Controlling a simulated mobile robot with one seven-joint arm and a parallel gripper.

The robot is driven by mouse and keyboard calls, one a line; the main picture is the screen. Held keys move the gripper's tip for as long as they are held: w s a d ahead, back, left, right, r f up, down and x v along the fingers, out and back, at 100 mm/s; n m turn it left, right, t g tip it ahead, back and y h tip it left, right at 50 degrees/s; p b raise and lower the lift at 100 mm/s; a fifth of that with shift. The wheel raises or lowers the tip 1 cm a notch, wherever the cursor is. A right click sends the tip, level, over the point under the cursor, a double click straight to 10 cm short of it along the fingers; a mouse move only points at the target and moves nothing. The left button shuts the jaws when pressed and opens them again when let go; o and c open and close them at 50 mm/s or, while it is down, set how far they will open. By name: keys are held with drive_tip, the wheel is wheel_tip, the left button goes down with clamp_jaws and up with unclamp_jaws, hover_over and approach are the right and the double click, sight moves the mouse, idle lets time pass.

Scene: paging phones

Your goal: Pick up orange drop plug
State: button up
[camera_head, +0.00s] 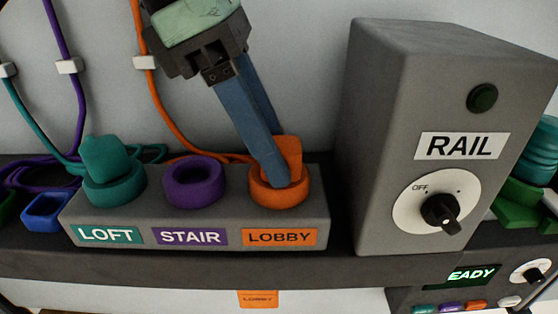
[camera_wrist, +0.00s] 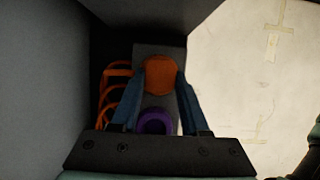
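The orange drop plug (camera_head: 293,150) stands upright in the orange ring socket (camera_head: 281,199) above the LOBBY label. My gripper (camera_head: 276,165) reaches down from above. Its near blue finger covers part of the plug, with its tip at the ring. The far finger is mostly hidden. In the wrist view, the orange plug (camera_wrist: 160,75) lies between the two blue fingertips of my gripper (camera_wrist: 158,82). The fingers are apart, one on each side and very close to it. I cannot tell whether they press on it.
A teal plug (camera_head: 102,155) stands in the LOFT socket. The purple STAIR socket (camera_head: 193,184) is empty. A tall grey RAIL box (camera_head: 376,140) with a dial stands close on the right. Orange, purple and teal cords (camera_head: 157,92) hang behind the socket block (camera_head: 330,236).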

drive_tip(key=shift+d, duration=0.25)
drive_tip(key=shift+c, duration=2.4)
drive_tip(key=shift+a, duration=0.25)
clamp_jaws()
drive_tip(key=shift+d, duration=0.1)
drive_tip(key=shift+r, duration=0.25)
wheel_tip(320, 180, up, 10)
drive_tip(key=p, duration=0.2)
drive_tip(key=shift+f, duration=0.25)
